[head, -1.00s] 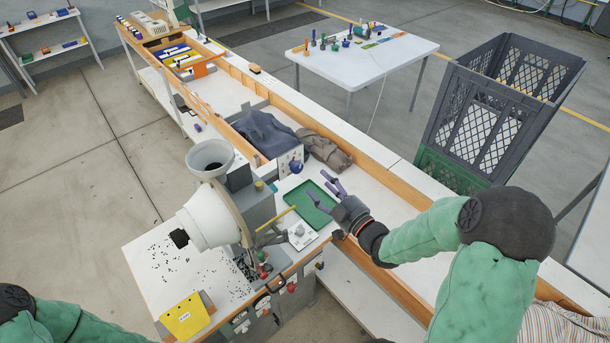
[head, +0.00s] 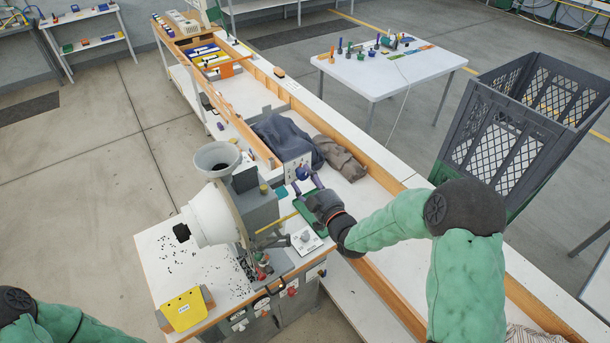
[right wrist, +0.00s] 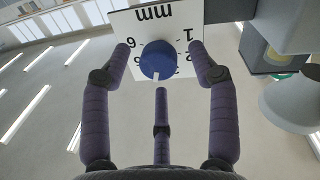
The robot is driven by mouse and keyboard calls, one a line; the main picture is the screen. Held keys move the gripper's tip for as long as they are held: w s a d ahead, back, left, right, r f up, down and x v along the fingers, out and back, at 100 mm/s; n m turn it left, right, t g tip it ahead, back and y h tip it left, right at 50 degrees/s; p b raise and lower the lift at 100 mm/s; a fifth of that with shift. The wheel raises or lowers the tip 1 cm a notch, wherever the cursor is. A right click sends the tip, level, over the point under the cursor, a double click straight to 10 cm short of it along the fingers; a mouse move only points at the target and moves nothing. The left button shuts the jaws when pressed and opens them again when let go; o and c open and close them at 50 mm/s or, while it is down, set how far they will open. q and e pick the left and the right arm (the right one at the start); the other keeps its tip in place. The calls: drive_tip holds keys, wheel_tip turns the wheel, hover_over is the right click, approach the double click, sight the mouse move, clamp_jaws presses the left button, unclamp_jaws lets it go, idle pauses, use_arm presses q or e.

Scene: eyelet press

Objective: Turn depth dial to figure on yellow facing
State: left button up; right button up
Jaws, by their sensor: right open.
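The depth dial is a blue round knob (right wrist: 158,60) with a white mark pointing down in the right wrist view. It sits on a white panel (right wrist: 152,18) marked "mm", which appears upside down with figures around the knob; 1 and 6 show, others are partly hidden. In the head view the dial (head: 303,173) is on the upright panel beside the press. My right gripper (head: 305,186) is open, its purple fingers spread around the dial's sides, with no clear contact. The yellow facing (head: 183,309) lies at the front left with a white label too small to read. My left gripper is out of view.
The press's white drum (head: 210,217) and grey hopper (head: 217,157) stand left of the dial. A green tray (head: 312,222) lies under my right gripper. Dark cloth (head: 285,138) lies behind the panel. A grey crate (head: 515,125) stands at the right.

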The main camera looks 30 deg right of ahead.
drive_tip(key=shift+w, duration=0.65)
drive_tip(key=shift+c, duration=0.3)
drive_tip(key=c, duration=1.1)
drive_tip(key=shift+m+b, duration=0.3)
drive_tip(key=shift+b, duration=0.6)
drive_tip(key=shift+r, duration=0.1)
drive_tip(key=o, duration=1.2)
drive_tip(key=shift+c, duration=0.2)
